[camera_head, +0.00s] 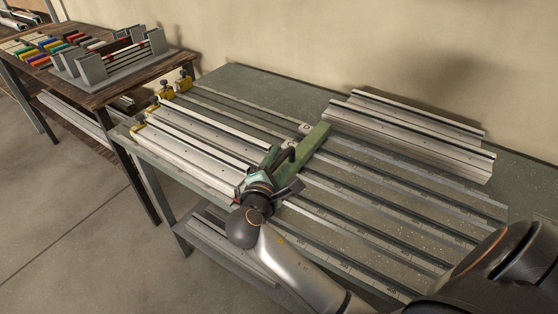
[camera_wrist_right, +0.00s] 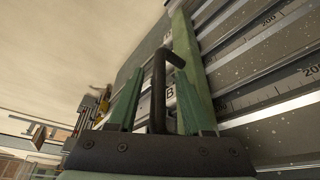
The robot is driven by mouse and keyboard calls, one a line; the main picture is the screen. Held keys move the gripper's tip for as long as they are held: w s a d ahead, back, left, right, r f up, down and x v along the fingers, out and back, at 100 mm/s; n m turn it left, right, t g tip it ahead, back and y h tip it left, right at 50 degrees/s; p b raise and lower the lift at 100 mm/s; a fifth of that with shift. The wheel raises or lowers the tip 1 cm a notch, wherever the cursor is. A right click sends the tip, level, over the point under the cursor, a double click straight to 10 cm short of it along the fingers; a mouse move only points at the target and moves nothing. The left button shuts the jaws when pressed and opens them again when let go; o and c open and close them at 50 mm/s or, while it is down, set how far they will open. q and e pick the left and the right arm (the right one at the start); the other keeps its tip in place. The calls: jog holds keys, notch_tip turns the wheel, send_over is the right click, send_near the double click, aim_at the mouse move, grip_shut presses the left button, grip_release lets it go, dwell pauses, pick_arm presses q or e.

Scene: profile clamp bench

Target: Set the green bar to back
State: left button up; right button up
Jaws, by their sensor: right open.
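The green bar (camera_head: 316,140) lies across the slotted, ruled rails of the bench, right of the clamped-side profiles. In the right wrist view the bar (camera_wrist_right: 186,45) runs up and away behind the fingers. A black bent handle (camera_wrist_right: 159,80) stands between my right gripper's fingers. My right gripper (camera_head: 278,160) is at the near end of the bar. Its two green fingers (camera_wrist_right: 158,95) stand apart, one on each side of the handle, with visible gaps. A letter B shows behind the handle. The hand hides the bar's near end. My left gripper is not in view.
Long aluminium profiles (camera_head: 198,140) lie left of the bar, with yellow clamps (camera_head: 183,82) at their far left end. More profiles (camera_head: 412,133) lie at the back right by the wall. Bare rails (camera_head: 400,205) fill the right side. A wooden side table (camera_head: 130,88) holds coloured blocks.

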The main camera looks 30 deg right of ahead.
jog(key=shift+c, duration=0.2)
grip_shut()
dwell(1.1)
